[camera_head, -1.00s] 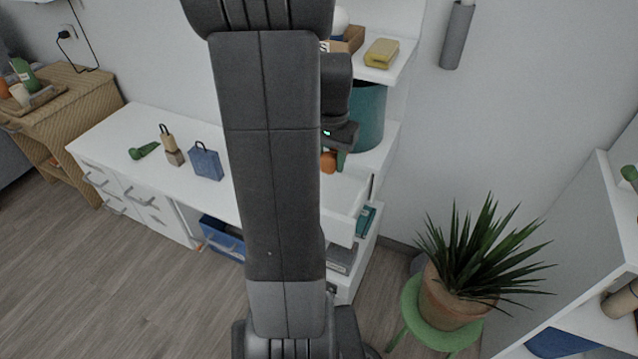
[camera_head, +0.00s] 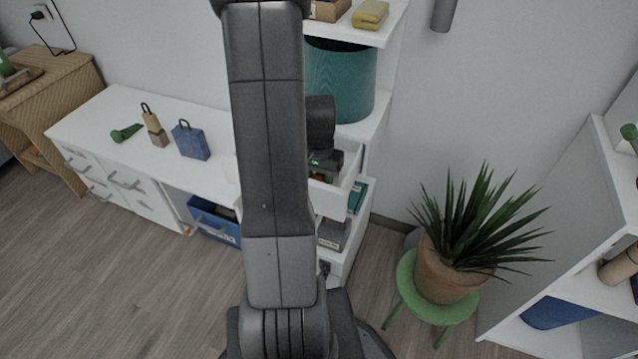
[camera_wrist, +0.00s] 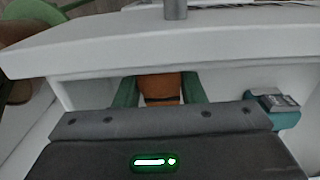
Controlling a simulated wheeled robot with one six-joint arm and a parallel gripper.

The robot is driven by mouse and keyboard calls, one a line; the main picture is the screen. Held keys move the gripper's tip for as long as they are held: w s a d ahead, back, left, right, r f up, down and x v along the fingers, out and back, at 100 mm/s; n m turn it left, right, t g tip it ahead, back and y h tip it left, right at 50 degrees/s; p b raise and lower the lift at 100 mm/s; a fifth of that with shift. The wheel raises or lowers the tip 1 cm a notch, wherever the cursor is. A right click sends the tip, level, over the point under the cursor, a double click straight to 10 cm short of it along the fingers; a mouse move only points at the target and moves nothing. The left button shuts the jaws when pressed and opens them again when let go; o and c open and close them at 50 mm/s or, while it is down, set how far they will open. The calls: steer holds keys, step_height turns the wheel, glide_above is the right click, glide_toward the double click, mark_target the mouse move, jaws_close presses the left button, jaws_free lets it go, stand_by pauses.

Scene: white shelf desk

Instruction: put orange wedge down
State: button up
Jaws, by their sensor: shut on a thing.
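The orange wedge (camera_wrist: 160,87) is held between the green fingers of my gripper (camera_wrist: 158,92) in the wrist view. A dark band crosses the wedge, and its lower part is hidden behind the gripper body. In the wrist view the wedge is close to the inner side of the drawer's front wall (camera_wrist: 100,50). I cannot tell whether the wedge touches the drawer floor.
A teal bin (camera_head: 340,80) stands behind the drawer. A blue bag-shaped object (camera_head: 190,142), a wooden object (camera_head: 155,128) and a green object (camera_head: 126,133) stand on the white desk. A teal-and-grey object (camera_wrist: 283,108) is at right in the wrist view. A potted plant (camera_head: 450,265) stands right.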

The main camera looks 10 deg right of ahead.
steer(key=shift+f, duration=0.3)
steer(key=o, duration=0.6)
steer(key=shift+f, duration=0.1)
steer(key=o, duration=0.4)
step_height(320, 180, up, 12)
steer(key=p, duration=0.3)
steer(key=shift+r, duration=0.25)
